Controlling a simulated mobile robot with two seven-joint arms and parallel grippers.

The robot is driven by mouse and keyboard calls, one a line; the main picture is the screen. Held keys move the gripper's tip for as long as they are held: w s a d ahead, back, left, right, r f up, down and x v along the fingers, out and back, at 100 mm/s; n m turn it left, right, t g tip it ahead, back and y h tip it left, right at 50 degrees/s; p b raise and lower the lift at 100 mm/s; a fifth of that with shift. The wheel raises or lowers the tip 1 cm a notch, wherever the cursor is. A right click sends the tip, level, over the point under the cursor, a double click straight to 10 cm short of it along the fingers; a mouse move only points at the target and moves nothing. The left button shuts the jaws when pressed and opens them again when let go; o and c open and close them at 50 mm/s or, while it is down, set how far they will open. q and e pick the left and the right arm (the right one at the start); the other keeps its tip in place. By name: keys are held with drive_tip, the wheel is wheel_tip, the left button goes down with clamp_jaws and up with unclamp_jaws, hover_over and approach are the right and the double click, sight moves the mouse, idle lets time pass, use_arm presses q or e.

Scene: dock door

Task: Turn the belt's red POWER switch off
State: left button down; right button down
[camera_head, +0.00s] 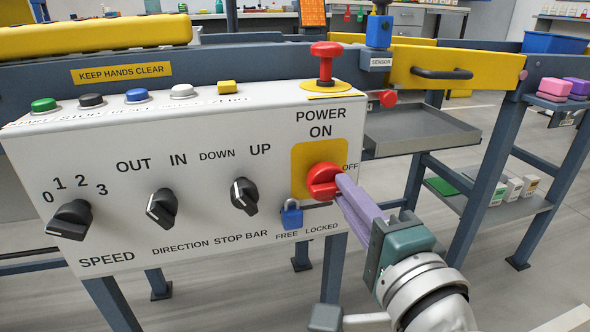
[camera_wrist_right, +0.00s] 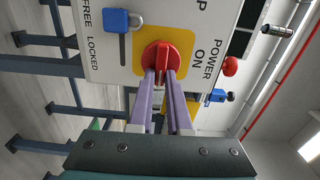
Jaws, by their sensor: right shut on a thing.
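The red POWER switch (camera_head: 323,181) sits on a yellow plate (camera_head: 304,155) at the right of the white control panel (camera_head: 110,185). ON is printed above it and OFF to its right. My right gripper (camera_head: 342,185) is shut on the switch's handle, coming from the lower right with its purple fingers. In the right wrist view the red switch (camera_wrist_right: 160,56) is between the fingertips (camera_wrist_right: 163,72). The handle appears to lie roughly level across the panel, in line with OFF. The fingers hide part of it. My left gripper is out of view.
A blue padlock (camera_head: 291,214) hangs just below the switch, near FREE and LOCKED. Black knobs (camera_head: 245,195) line the panel to the left. A red mushroom button (camera_head: 325,62) stands on top. A grey tray (camera_head: 420,130) and blue-grey frame legs are to the right.

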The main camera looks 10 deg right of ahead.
idle(0.6)
drive_tip(key=c, duration=0.9)
unclamp_jaws()
drive_tip(key=shift+o, duration=0.2)
drive_tip(key=s+p, duration=0.2)
drive_tip(key=s, duration=0.8)
drive_tip(key=shift+d, duration=0.15)
